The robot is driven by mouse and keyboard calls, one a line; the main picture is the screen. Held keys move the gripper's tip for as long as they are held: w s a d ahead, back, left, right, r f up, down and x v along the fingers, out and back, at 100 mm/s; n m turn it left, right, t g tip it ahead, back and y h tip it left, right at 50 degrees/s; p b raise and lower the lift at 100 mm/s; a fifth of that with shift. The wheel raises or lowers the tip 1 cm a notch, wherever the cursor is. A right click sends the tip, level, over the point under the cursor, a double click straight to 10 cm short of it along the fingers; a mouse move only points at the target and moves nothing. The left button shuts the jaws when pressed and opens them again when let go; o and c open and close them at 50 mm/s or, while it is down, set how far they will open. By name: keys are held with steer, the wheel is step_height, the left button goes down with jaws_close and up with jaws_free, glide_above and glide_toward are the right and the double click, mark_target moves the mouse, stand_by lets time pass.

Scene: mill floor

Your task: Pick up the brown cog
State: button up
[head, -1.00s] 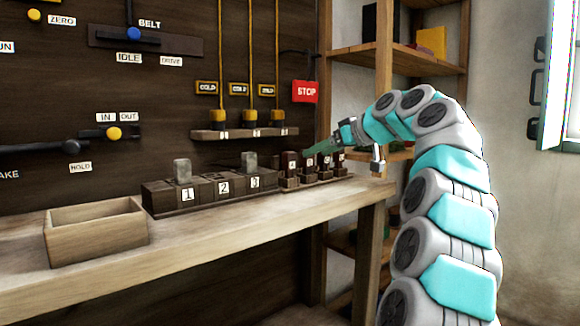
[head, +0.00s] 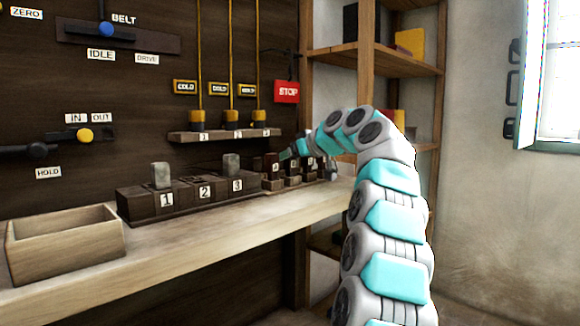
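I cannot make out a brown cog in the head view. My gripper (head: 300,151) is at the far right end of the bench, by a row of small dark reddish-brown blocks (head: 273,168) with labels. My arm and these blocks partly hide each other there, so I cannot tell whether the gripper touches anything. A teal part of it points left, just above the blocks. Its fingers are too small and covered to show whether they are open or shut.
A wooden bench (head: 190,243) carries an empty-looking open box (head: 65,255) and a dark numbered block holder (head: 185,198) with two grey pieces. Levers and a red STOP sign (head: 286,92) are on the wall panel. Shelves (head: 405,65) stand behind my arm. The bench front is clear.

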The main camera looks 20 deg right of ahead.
steer(key=shift+w, duration=0.1)
steer(key=shift+c, duration=0.3)
jaws_close()
